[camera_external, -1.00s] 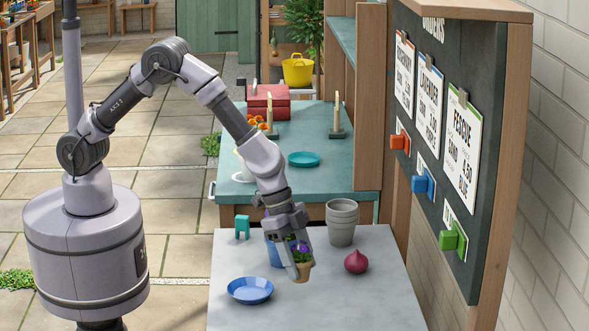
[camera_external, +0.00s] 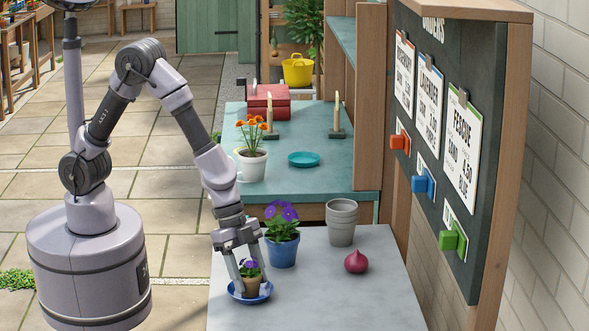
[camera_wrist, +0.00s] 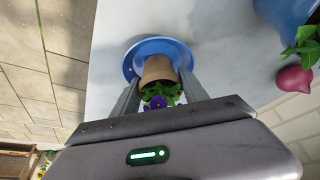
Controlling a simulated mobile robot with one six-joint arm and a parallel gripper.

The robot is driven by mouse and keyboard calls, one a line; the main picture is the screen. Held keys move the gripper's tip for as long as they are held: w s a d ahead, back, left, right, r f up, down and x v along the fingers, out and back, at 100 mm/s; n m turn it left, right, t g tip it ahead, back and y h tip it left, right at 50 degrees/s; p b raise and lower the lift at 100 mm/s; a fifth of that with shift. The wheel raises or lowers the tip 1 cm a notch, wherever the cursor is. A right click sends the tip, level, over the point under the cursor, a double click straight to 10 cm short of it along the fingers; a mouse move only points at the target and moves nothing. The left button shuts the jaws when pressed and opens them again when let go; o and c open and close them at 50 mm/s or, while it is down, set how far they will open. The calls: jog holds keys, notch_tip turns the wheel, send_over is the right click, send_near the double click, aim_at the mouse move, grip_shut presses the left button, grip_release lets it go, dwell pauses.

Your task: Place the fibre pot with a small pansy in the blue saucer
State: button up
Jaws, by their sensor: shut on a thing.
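The fibre pot (camera_external: 251,286) is small and brown, with a small purple pansy (camera_external: 250,268) in it. My gripper (camera_external: 252,287) is shut on this pot, one finger on each side. The pot is upright at the blue saucer (camera_external: 234,295), over its middle; I cannot tell whether its base touches the saucer. In the wrist view the pot (camera_wrist: 158,69) shows between the fingers, with the blue saucer (camera_wrist: 133,55) around its base and the pansy (camera_wrist: 157,101) nearest the camera.
A larger blue pot (camera_external: 281,251) with purple flowers stands just right of my gripper. The front right of the pale table (camera_external: 340,302) is clear.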

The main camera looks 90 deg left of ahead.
jog(key=shift+f, duration=0.15)
jog(key=o, duration=1.1)
jog(key=shift+o, duration=0.2)
